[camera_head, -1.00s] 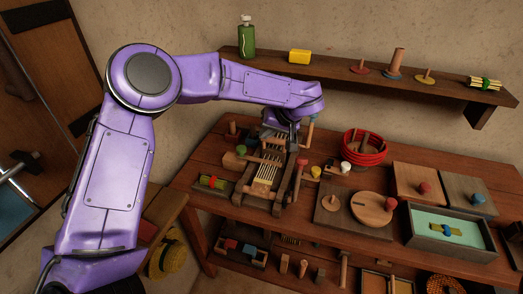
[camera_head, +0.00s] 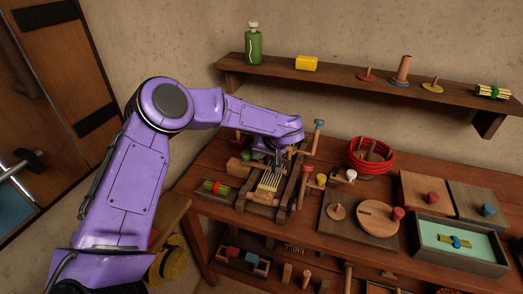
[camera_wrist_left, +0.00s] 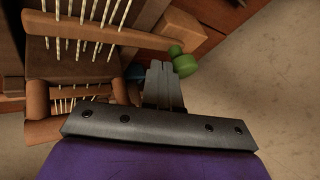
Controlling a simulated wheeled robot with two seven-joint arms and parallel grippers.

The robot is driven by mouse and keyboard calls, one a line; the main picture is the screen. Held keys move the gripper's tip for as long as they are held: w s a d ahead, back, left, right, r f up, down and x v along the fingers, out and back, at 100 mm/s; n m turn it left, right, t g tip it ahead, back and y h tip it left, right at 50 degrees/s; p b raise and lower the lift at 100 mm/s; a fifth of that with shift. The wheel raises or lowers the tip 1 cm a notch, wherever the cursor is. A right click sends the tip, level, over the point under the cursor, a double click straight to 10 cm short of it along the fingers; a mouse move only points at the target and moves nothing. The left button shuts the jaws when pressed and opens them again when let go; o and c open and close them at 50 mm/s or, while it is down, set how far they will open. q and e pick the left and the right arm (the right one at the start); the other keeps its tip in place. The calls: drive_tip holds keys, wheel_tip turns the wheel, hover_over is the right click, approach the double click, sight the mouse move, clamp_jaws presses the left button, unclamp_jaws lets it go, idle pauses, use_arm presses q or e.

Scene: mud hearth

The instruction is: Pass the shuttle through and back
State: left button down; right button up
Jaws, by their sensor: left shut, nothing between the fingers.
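The small wooden loom (camera_head: 266,184) with pale warp threads stands at the left part of the workbench. Its frame and threads also show in the left wrist view (camera_wrist_left: 80,68). My left gripper (camera_wrist_left: 163,72) is shut and empty beside the loom, with its fingertips close to a green knob (camera_wrist_left: 186,65); whether they touch I cannot tell. In the head view the gripper (camera_head: 277,160) is partly hidden under my purple wrist, behind the loom's threads. I cannot pick out the shuttle with certainty. My right gripper is out of view.
A red coil (camera_head: 371,157), a board with a round disc (camera_head: 379,218) and lidded boxes (camera_head: 430,195) stand to the right. A wall shelf (camera_head: 350,79) runs behind.

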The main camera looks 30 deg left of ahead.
sight(245, 153)
use_arm(q)
drive_tip(key=shift+r, duration=0.1)
drive_tip(key=a+p, duration=0.3)
drive_tip(key=s+a+r+p, duration=0.1)
drive_tip(key=p, duration=0.1)
drive_tip(key=shift+a, duration=0.25)
drive_tip(key=a, duration=0.1)
drive_tip(key=s+a+p, duration=0.1)
drive_tip(key=a, duration=0.1)
drive_tip(key=a+p, duration=0.1)
drive_tip(key=a, duration=0.1)
drive_tip(key=shift+s+f, duration=0.2)
drive_tip(key=shift+f, duration=0.15)
drive_tip(key=shift+a+f, duration=0.1)
drive_tip(key=shift+a, duration=0.05)
